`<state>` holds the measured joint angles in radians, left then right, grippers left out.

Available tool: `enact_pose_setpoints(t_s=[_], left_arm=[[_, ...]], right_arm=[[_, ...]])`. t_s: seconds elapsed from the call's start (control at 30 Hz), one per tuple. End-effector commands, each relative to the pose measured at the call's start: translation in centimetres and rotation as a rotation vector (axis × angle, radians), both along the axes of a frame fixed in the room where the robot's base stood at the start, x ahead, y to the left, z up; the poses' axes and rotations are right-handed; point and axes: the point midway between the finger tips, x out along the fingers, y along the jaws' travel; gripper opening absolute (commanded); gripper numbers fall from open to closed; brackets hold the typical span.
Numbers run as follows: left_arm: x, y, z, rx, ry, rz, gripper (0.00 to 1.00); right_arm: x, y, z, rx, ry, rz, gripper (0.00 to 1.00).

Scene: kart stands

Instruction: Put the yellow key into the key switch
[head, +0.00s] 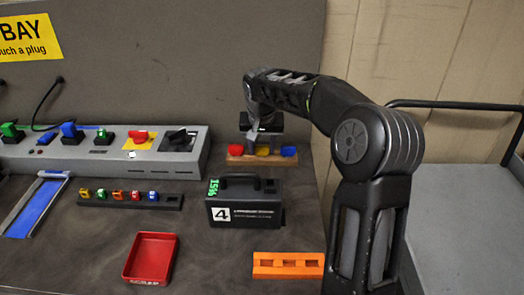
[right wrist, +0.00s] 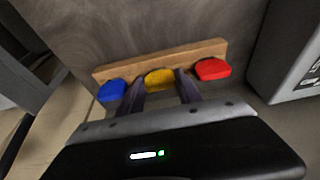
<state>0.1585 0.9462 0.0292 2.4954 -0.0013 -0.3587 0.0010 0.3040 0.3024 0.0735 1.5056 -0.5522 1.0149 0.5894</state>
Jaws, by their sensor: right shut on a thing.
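The yellow key (right wrist: 159,78) sits at the wooden rack (right wrist: 205,49), between the blue key (right wrist: 112,91) and the red key (right wrist: 212,69). My right gripper (right wrist: 158,88) has one finger on each side of the yellow key's head and is shut on it. In the head view the right gripper (head: 262,138) reaches down over the rack (head: 240,160), and the yellow key (head: 263,152) shows just below it. The grey console (head: 100,158) stands at the left with several devices; I cannot tell which one is the key switch. My left gripper is not in view.
A black case (head: 245,203) marked 4 stands in front of the rack. A red tray (head: 151,258) and an orange block (head: 288,265) lie nearer. A dark strip (head: 169,202) with small coloured plugs lies before the console. Bare tabletop surrounds the red tray.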

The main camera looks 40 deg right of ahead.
Motion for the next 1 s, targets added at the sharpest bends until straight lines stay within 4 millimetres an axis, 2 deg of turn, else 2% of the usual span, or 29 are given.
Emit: enact_pose_setpoints(t_s=[0.27,0.37,0.7,0.83,1.0], left_arm=[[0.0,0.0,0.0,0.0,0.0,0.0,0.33],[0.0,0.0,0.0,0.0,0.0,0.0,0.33],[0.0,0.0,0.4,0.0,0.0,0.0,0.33],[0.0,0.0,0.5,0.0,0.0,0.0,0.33],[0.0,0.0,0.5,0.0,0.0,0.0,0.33]], right_arm=[[0.1,0.0,0.8,0.0,-0.002,0.0,0.03],[0.1,0.0,2.0,-0.001,-0.004,-0.001,0.03],[0.1,0.0,8.4,-0.001,-0.004,0.001,0.03],[0.1,0.0,9.7,-0.001,-0.001,0.0,0.03],[0.0,0.0,10.0,0.0,0.0,0.0,0.03]])
